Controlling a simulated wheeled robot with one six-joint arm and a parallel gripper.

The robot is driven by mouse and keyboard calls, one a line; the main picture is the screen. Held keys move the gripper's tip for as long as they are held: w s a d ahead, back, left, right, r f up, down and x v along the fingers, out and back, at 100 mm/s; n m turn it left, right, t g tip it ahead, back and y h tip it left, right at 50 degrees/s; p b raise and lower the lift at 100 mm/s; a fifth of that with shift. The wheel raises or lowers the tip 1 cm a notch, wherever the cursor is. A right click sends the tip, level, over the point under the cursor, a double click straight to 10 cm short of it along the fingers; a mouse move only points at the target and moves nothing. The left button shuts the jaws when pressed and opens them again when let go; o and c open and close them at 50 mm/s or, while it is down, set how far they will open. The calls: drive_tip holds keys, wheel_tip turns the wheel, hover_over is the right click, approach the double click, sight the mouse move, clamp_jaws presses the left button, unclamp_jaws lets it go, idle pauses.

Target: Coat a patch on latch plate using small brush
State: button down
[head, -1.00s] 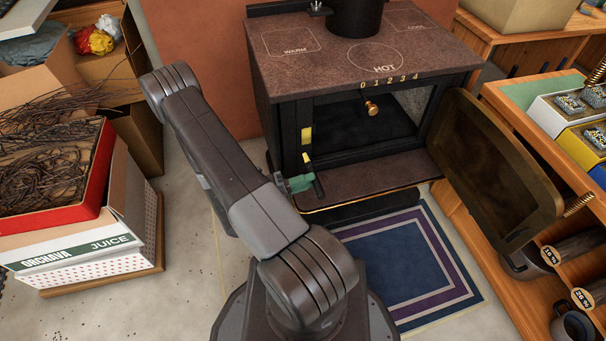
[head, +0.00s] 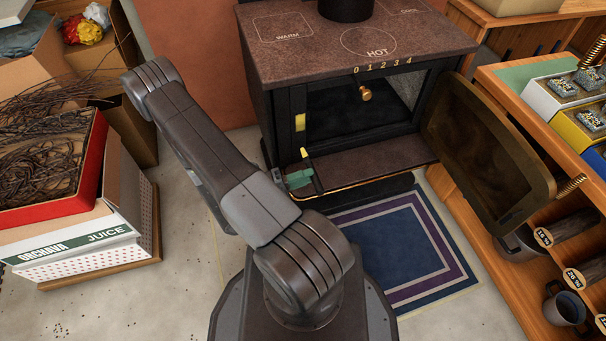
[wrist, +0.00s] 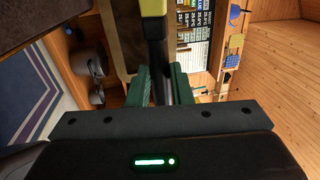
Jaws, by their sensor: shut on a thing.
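The stove's left front post carries a small yellow plate (head: 300,122), which looks like the latch plate; I cannot tell how much of it is coated. My gripper (head: 300,179), with green fingers, is low at the stove's front left corner. It is shut on the small brush (head: 317,181), which has a dark handle and a yellow end pointing up. That end is a little below the plate, apparently apart from it. In the wrist view, the brush (wrist: 157,55) stands between the green fingers of my gripper (wrist: 158,85), and its yellow end is cut off at the top edge.
The stove (head: 270,72) has its door (head: 485,150) swung open to the right. A wooden shelf unit (head: 500,95) stands at the right. Boxes of twigs (head: 100,170) stand at the left. A blue rug (head: 390,250) lies on the floor before the stove.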

drive_tip(key=shift+w, duration=0.1)
idle(0.5)
drive_tip(key=w+a, duration=0.2)
drive_tip(key=w, duration=0.4)
drive_tip(key=shift+w, duration=0.2)
drive_tip(key=shift+w+a, duration=0.2)
drive_tip(key=shift+w, duration=0.3)
drive_tip(key=shift+w+a, duration=0.15)
drive_tip(key=shift+w, duration=0.35)
idle(0.7)
drive_tip(key=shift+f+x, duration=0.15)
drive_tip(key=shift+x, duration=0.8)
drive_tip(key=shift+f+x, duration=0.2)
drive_tip(key=shift+x, duration=0.8)
drive_tip(key=shift+r+v, duration=0.15)
drive_tip(key=shift+v, duration=0.8)
drive_tip(key=shift+r+v, duration=0.2)
drive_tip(key=shift+v, duration=0.8)
drive_tip(key=shift+s, duration=0.1)
drive_tip(key=shift+s+d+p, duration=0.1)
drive_tip(key=shift+s+d, duration=0.2)
drive_tip(key=shift+s, duration=0.65)
drive_tip(key=shift+s+d+p, duration=0.1)
drive_tip(key=shift+s+d, duration=0.2)
drive_tip(key=shift+s, duration=0.6)
drive_tip(key=shift+s+d+p, duration=0.1)
drive_tip(key=shift+s+d, duration=0.2)
drive_tip(key=shift+s, duration=0.65)
